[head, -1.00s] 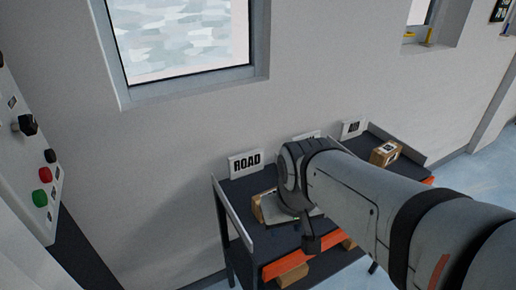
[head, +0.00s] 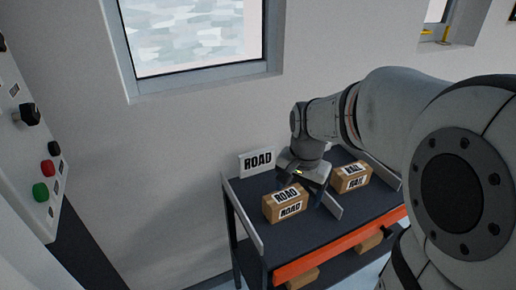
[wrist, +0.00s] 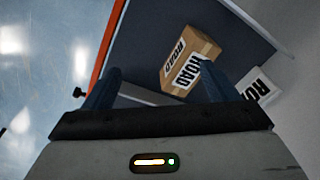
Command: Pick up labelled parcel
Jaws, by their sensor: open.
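A brown cardboard parcel labelled ROAD (head: 284,207) on two faces sits on the dark top shelf of a cart. It also shows in the wrist view (wrist: 191,60), turned at an angle. My gripper (head: 306,184) is just behind and right of this parcel in the head view, open and empty. In the wrist view the fingers of my gripper (wrist: 160,88) are wide apart. The parcel lies past the fingertips, nearer the right finger, which overlaps its lower right edge in the picture. A second parcel (head: 352,178), labelled RAIL, sits to the right.
The cart's top shelf (head: 300,236) has an orange front edge and a raised grey divider (head: 331,205) between the parcels. A white ROAD sign (head: 257,162) stands at its back by the wall. More parcels lie on the lower shelf. A button panel (head: 30,140) is at left.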

